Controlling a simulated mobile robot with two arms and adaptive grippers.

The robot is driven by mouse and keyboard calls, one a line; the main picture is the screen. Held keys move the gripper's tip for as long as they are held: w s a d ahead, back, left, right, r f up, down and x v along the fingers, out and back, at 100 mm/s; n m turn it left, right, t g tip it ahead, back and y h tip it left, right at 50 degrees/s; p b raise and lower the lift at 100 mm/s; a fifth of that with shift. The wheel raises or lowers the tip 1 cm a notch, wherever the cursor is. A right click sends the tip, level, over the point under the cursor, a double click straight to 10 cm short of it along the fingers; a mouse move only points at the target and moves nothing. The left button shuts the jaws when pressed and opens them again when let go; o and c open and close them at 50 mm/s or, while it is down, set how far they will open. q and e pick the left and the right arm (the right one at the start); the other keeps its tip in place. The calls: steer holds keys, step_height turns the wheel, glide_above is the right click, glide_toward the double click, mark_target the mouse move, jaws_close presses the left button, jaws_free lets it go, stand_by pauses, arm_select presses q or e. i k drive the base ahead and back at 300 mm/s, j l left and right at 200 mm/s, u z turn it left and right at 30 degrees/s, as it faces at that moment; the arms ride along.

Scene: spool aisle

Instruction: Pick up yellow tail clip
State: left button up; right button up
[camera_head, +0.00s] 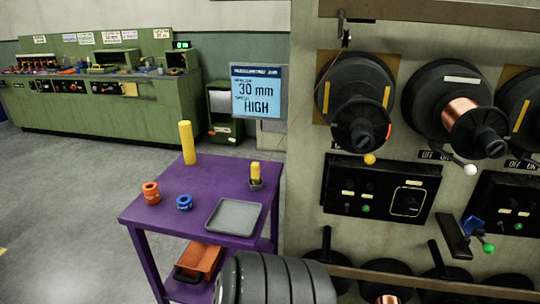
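A purple table (178,222) stands in the middle. A small yellow piece (255,169) stands upright in a dark holder at its back right. A tall yellow cylinder (187,143) stands at its back left. I cannot tell for sure which yellow thing is the tail clip; none has a clear clip shape at this size. An orange piece (151,193) and a blue piece (184,202), both ring-shaped, stand on the left half. A shallow grey tray (235,216) lies at the front right. Neither of my grippers is in view.
The spool machine (309,190) stands at right with dark spools (355,84), levers and switch panels. A blue display (257,91) reads 30 mm, HIGH. A green bench (112,108) stands at the back left. Floor between is clear.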

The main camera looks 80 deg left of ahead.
mark_target(255, 166)
steer(key=u, duration=2.85)
